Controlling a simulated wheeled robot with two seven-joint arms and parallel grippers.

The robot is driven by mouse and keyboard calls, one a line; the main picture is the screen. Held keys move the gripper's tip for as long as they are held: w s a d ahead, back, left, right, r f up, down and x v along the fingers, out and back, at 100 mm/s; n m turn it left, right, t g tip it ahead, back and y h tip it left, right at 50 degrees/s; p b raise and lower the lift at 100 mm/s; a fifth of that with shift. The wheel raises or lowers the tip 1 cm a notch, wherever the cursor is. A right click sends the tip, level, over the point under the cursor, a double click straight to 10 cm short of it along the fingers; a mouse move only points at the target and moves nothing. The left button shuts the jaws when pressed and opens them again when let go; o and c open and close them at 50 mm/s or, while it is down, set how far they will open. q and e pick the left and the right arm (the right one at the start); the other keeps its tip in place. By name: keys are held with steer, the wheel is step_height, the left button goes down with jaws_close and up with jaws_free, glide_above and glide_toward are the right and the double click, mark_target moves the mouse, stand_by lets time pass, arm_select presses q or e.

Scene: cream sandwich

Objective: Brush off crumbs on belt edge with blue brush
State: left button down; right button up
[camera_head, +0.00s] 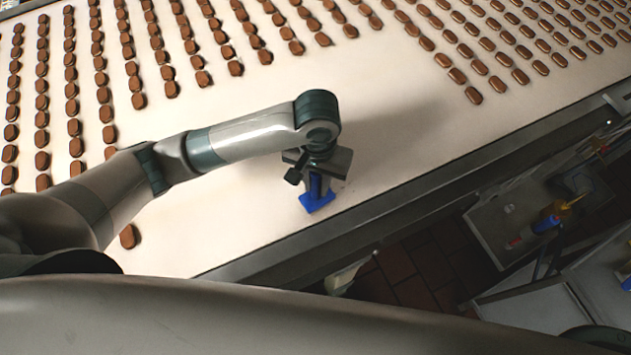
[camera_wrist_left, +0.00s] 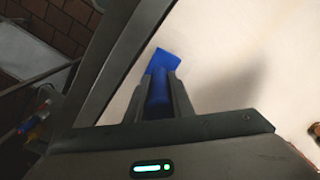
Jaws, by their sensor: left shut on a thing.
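My left gripper (camera_head: 315,180) is shut on the blue brush (camera_head: 318,202). The brush points down at the near edge of the pale conveyor belt (camera_head: 400,115), by the grey metal rail (camera_head: 345,225). In the left wrist view, the fingers of my left gripper (camera_wrist_left: 158,92) hold the handle of the blue brush (camera_wrist_left: 164,63), and its wide head shows beyond them, over the belt beside the rail. I cannot tell whether the bristles touch the belt. No crumbs can be made out. My right gripper is not in view.
Rows of brown biscuits (camera_head: 200,78) lie on the far and left parts of the belt. One lone biscuit (camera_head: 128,236) lies near the left front. The belt around the brush is bare. Beyond the rail, a tray (camera_head: 520,215) holds coloured items above a tiled floor (camera_head: 420,285).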

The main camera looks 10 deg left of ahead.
arm_select(q)
steer(key=shift+w+d+f, duration=0.1)
steer(key=shift+w+d, duration=0.35)
steer(key=shift+d, duration=0.2)
steer(key=shift+w+d, duration=0.4)
steer(key=shift+d, duration=0.2)
steer(key=shift+w+d, duration=0.1)
steer(key=shift+d, duration=0.05)
steer(key=shift+w+d, duration=0.35)
steer(key=shift+d, duration=0.2)
steer(key=shift+w+d, duration=0.35)
steer(key=shift+d, duration=0.2)
steer(key=shift+w+d, duration=0.45)
steer(key=shift+d, duration=0.15)
steer(key=shift+w+d, duration=0.4)
steer(key=shift+d, duration=0.2)
steer(key=shift+d, duration=0.1)
steer(key=shift+w+d, duration=0.85)
steer(key=shift+d, duration=0.3)
